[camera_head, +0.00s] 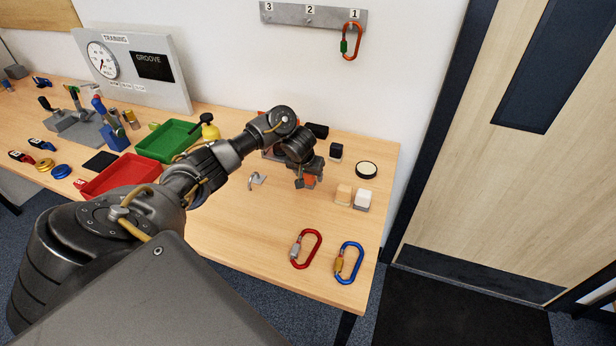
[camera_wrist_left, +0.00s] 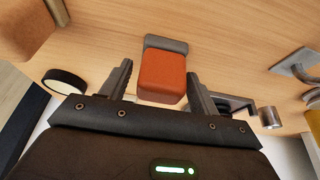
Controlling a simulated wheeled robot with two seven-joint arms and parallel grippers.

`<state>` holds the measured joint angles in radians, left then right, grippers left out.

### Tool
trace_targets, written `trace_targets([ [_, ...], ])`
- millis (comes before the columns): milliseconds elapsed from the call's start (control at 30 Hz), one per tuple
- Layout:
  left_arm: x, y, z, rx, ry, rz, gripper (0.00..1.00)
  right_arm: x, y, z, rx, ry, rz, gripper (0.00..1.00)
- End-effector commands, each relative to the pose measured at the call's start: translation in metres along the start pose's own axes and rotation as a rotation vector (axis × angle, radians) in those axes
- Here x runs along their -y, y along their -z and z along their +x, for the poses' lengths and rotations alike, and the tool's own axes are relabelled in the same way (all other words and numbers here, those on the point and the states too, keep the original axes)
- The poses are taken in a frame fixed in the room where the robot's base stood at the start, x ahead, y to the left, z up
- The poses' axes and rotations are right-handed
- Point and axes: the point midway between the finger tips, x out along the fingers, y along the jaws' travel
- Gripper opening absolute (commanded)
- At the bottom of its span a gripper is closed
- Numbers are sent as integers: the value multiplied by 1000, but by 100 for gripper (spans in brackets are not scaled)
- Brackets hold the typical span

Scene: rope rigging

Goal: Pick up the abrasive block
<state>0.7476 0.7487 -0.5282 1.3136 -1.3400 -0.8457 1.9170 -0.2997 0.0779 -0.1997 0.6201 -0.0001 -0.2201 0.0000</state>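An orange block with a grey layer (camera_wrist_left: 162,75) stands on the wooden table between the fingers of my left gripper (camera_wrist_left: 160,72) in the left wrist view. The gripper is open, with a finger on each side and narrow gaps beside the block. In the head view the left gripper (camera_head: 306,172) points down over the table, and a bit of the orange block (camera_head: 309,182) shows below it; the rest is hidden. A tan block (camera_head: 343,194), a white block (camera_head: 362,200) and a dark block (camera_head: 336,152) stand nearby. My right gripper is not in view.
A round black-rimmed pad (camera_head: 366,170) lies to the right. A metal hook piece (camera_head: 257,180) lies left of the gripper. Red (camera_head: 306,249) and blue (camera_head: 349,262) carabiners lie near the front edge. Green (camera_head: 168,141) and red (camera_head: 119,176) trays stand left.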

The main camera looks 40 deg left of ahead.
Motion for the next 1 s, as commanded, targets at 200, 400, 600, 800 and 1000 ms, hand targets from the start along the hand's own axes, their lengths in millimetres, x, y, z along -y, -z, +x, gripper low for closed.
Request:
trace_targets([
  [200,0,0,0,0,0,0,32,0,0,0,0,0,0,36],
  [400,0,0,0,-1,0,0,21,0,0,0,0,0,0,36],
  [600,0,2,-3,-1,0,0,21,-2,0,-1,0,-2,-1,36],
  [800,0,11,-22,-3,-2,0,21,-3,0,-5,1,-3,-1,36],
  [1000,10,8,-76,-5,4,6,21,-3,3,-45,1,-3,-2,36],
])
